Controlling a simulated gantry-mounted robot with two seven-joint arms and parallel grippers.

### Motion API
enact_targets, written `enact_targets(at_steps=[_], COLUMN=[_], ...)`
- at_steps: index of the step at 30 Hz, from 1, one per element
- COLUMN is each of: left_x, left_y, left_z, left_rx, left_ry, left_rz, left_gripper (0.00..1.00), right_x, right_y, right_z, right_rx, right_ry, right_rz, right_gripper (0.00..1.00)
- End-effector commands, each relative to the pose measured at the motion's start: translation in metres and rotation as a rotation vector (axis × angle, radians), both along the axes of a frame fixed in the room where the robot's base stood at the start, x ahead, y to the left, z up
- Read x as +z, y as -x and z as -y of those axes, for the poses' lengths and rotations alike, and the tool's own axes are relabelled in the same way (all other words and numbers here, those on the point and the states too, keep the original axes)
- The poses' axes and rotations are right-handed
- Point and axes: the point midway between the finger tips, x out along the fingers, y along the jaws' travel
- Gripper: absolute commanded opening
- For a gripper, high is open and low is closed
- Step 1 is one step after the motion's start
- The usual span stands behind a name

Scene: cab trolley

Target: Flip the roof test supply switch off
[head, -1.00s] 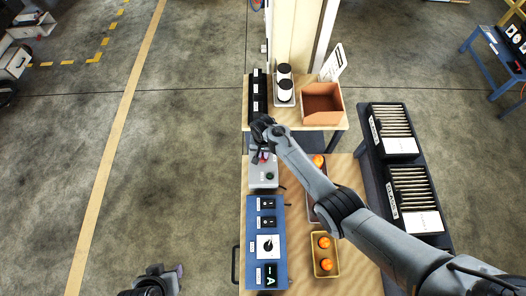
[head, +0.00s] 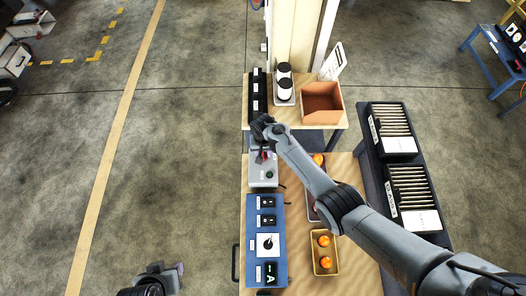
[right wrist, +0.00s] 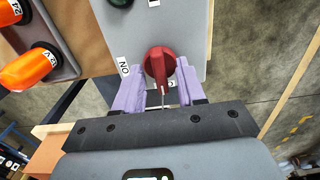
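Another label beside the knob is mostly hidden. In the head view the grey box (head: 264,176) stands on the bench above the blue panel, and my right gripper (head: 261,152) is over its upper part. In the right wrist view the purple fingers of my right gripper (right wrist: 161,80) are apart, one on each side of the red knob; firm contact is not clear. My left gripper (head: 176,271) is at the bottom, away from the bench, its fingers partly hidden.
A blue panel (head: 252,240) with switches and a dial lies below the grey box. Trays with orange-topped buttons, including a yellow tray (head: 333,262), are to its right. An orange-brown bin (head: 322,118) and white cylinders stand behind.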

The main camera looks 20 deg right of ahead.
Motion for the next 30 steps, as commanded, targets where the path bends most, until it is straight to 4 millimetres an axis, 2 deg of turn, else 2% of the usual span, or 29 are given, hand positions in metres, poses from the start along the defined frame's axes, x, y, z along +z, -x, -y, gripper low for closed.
enact_targets(at_steps=[8,12,17,22,30], left_x=[0.000,0.002,0.007,0.009,0.006], left_y=[0.000,0.000,0.000,0.000,0.000], left_z=[-0.001,-0.002,-0.003,-0.003,-0.002], left_rx=[-0.003,-0.005,-0.009,-0.009,-0.006], left_ry=[-0.004,-0.009,-0.014,-0.014,-0.009], left_rz=[0.001,0.000,0.000,0.000,0.000], left_gripper=[0.43,0.43,0.43,0.43,0.43], right_x=[0.001,0.009,0.029,0.058,0.096], right_y=[0.000,0.000,0.000,0.000,-0.001], right_z=[0.000,0.000,0.000,-0.001,0.000], right_rx=[-0.002,-0.002,-0.002,-0.002,-0.001], right_ry=[0.000,-0.001,-0.001,-0.002,-0.001], right_rz=[0.000,0.001,0.003,0.003,0.003], right_gripper=[0.39,0.39,0.39,0.39,0.39])
